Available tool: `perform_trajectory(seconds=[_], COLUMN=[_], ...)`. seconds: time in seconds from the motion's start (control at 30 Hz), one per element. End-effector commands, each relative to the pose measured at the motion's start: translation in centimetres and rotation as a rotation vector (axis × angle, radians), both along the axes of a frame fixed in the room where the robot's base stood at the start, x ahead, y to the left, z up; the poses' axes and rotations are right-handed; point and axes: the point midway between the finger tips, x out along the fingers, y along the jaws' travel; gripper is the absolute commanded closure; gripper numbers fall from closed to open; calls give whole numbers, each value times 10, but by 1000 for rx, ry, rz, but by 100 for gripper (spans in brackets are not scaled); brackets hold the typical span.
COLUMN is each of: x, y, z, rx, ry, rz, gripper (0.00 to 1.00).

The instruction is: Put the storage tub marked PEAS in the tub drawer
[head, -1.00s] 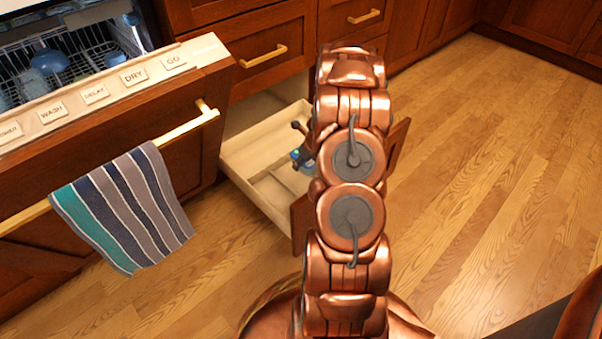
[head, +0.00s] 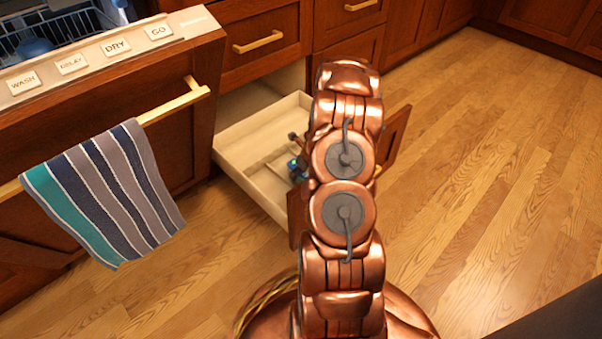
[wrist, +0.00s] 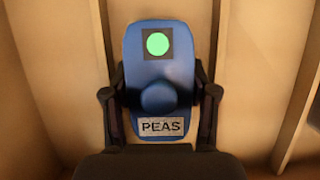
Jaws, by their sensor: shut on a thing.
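The blue tub marked PEAS (wrist: 160,70) fills the middle of the wrist view, with a green dot on a dark square, a round knob and a white label. My gripper (wrist: 160,98) is shut on it, one finger on each side. The tub drawer (head: 243,146) is pulled out low in the cabinet in the head view, and its pale wooden floor and dividers show around the tub in the wrist view. In the head view my arm hides most of the gripper and tub. I cannot tell whether the tub touches the drawer floor.
The dishwasher door (head: 110,95) hangs open at the left, with a striped towel (head: 105,190) over its handle. Closed drawers (head: 262,45) are above the open one. The wooden floor (head: 480,190) to the right is clear.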

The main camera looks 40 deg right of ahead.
Motion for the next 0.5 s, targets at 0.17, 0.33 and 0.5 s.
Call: perform_trajectory(seconds=[0.17, 0.33, 0.5], x=[0, 0, 0], y=[0, 0, 0], z=[0, -2, -2], rx=[0, 0, 0], ry=[0, 0, 0], rz=[0, 0, 0], gripper=[95, 34, 31])
